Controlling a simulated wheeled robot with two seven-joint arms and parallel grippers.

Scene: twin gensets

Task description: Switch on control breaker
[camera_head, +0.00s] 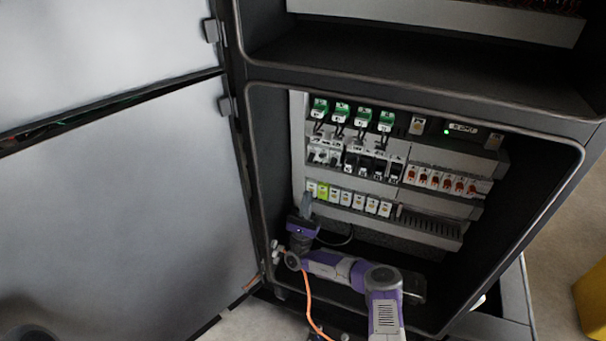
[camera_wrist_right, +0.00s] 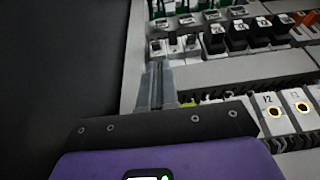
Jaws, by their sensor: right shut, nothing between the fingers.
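The middle row of the cabinet holds light grey breakers (camera_head: 324,153) at its left end and black breakers (camera_head: 372,163) to their right. I cannot tell which one is the control breaker. My right gripper (camera_head: 306,197) points up at the left end of the lower row, below the light grey breakers. In the right wrist view its closed fingers (camera_wrist_right: 157,70) are empty, and their tips lie just below the light grey breakers (camera_wrist_right: 172,46). The black breakers (camera_wrist_right: 240,36) are farther right. Contact cannot be told. My left gripper is not in view.
Green-topped modules (camera_head: 341,112) line the top row, and red-marked modules (camera_head: 440,181) sit at the right. White terminals (camera_head: 358,201) fill the lower row. The open cabinet door (camera_head: 130,210) stands at the left. The cabinet's side wall is close to the gripper's left.

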